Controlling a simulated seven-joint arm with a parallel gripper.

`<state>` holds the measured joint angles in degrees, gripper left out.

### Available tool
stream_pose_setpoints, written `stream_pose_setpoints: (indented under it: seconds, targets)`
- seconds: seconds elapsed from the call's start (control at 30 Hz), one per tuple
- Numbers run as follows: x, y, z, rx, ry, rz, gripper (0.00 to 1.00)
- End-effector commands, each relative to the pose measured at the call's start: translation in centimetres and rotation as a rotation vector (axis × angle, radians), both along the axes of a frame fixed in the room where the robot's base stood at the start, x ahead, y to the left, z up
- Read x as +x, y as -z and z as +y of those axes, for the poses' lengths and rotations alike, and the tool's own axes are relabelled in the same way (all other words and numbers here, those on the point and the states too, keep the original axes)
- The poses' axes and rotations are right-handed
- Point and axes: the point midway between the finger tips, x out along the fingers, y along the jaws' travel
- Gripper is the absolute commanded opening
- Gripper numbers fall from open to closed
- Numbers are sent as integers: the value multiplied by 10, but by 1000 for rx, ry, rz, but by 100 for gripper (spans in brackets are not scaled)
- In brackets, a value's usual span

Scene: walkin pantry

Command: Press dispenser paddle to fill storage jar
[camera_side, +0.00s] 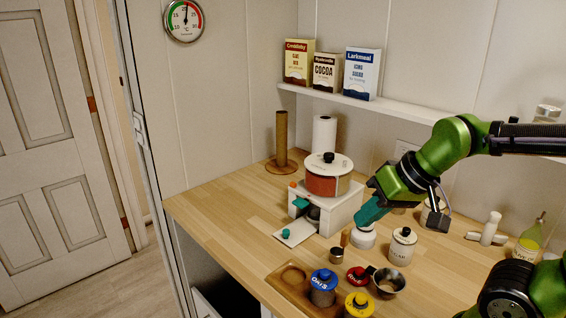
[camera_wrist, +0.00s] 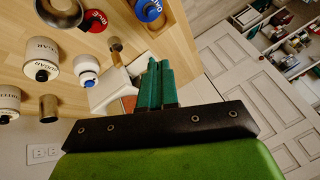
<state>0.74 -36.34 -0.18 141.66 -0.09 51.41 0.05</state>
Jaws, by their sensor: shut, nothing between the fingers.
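The dispenser has a red drum (camera_side: 321,185) with a white lid and black knob, on a white stand (camera_side: 343,209). A teal paddle-like part (camera_side: 301,203) sticks out at its front left. A dark shape beneath the drum is partly hidden, and I cannot tell whether it is the storage jar. A white plate (camera_side: 297,234) with a teal knob lies at the stand's front. My gripper (camera_side: 362,218) has its teal fingers together and empty, to the right of the dispenser and apart from the paddle. In the wrist view the fingers (camera_wrist: 160,66) cover part of the dispenser (camera_wrist: 108,90).
A white round container (camera_side: 363,238) stands just below my fingertips, with a sugar canister (camera_side: 402,246) to its right. The counter's left part is clear.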

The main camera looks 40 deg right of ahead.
Motion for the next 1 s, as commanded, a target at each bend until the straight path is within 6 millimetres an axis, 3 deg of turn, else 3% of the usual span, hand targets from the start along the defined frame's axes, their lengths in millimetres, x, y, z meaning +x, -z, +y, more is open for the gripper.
stream_pose_setpoints:
  seconds: [0.23,1.0]
  targets:
    - [-13,-16,4,0,-15,-86,0]
    - [-12,-16,4,0,-16,-86,0]
